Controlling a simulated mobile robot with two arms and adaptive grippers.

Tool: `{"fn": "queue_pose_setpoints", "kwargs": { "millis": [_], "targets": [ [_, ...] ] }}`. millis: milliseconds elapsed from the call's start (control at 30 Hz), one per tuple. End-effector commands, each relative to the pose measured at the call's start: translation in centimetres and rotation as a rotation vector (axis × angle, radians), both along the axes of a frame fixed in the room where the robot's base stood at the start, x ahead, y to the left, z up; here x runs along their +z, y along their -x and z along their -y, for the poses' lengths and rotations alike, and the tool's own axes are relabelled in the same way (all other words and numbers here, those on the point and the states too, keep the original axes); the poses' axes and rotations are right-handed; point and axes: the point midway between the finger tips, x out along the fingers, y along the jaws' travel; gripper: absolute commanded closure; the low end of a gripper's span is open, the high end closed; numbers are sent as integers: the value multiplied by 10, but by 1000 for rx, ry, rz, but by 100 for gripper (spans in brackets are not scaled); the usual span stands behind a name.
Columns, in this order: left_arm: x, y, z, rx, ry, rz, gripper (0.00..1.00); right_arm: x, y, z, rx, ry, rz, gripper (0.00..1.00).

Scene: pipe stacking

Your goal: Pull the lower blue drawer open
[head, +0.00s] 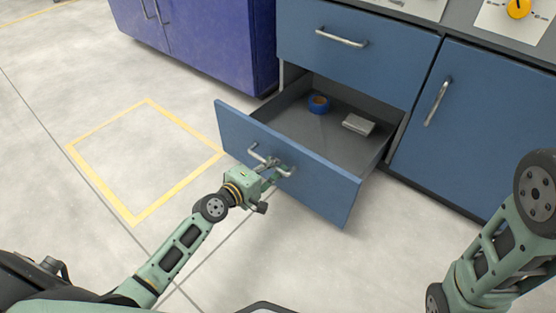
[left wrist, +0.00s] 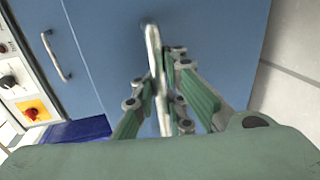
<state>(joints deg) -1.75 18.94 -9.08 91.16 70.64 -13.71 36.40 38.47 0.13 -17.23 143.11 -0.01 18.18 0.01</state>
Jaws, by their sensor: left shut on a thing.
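The lower blue drawer (head: 315,172) is pulled out from the cabinet in the head view, with its grey inside showing. My left gripper (head: 272,165) is at the drawer's front and shut on its silver handle (head: 258,154). In the left wrist view the green fingers of the left gripper (left wrist: 165,100) sit on both sides of the handle bar (left wrist: 154,62), against the blue drawer front. My right arm shows at the right of the head view, but its gripper is out of the picture.
In the drawer lie a blue tape roll (head: 318,104) and a small pale box (head: 358,124). The upper drawer (head: 345,50) and the door (head: 470,125) beside it are shut. A purple cabinet (head: 205,40) stands at the left. The floor with a yellow square (head: 88,177) is clear.

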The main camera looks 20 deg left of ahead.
Motion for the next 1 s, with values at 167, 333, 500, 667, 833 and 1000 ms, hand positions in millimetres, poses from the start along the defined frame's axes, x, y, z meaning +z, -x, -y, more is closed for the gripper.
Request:
{"fn": "queue_pose_setpoints", "kwargs": {
  "millis": [167, 333, 500, 667, 833, 1000],
  "targets": [
    [1, 7, -3, 2, 2, 2, 100, 1, -2, -1, -2, 2, -4, 70],
    [2, 8, -4, 2, 2, 4, 100, 1, -3, -1, -2, 2, -5, 70],
    [3, 7, -4, 2, 3, 5, 100, 1, -3, -1, -2, 2, -5, 70],
    [4, 7, -4, 2, 3, 6, 91, 1, -2, 0, -2, 2, -4, 70],
    [3, 7, -3, 2, 2, 5, 76, 0, 1, 0, -1, 1, 0, 70],
    [2, 8, -3, 1, 1, 4, 71, 0, 1, 1, -2, 0, 2, 70]
  ]
}}
